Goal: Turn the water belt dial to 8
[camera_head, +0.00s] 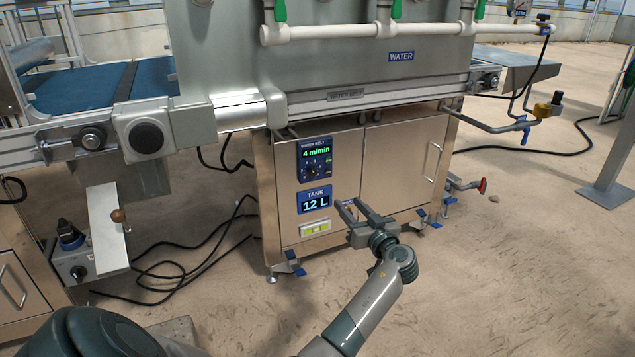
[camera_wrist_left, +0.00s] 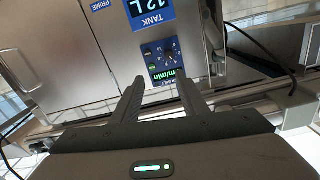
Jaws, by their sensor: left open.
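The water belt panel (camera_head: 303,172) is a dark blue box on the steel cabinet's front. Its green display (camera_head: 316,153) reads 4 m/min. The small black dial (camera_head: 312,171) sits below the display; its pointer is too small to read. My left gripper (camera_head: 347,203) is open and empty, below and to the right of the dial, apart from it. In the left wrist view the panel appears upside down, with the dial (camera_wrist_left: 169,54) just beyond the open fingertips (camera_wrist_left: 158,83). The near finger bases hide little of it. My right gripper is not in view.
The conveyor frame (camera_head: 370,92) overhangs the cabinet (camera_head: 400,165). Black cables (camera_head: 190,268) lie on the floor at left. Floor at right front is clear.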

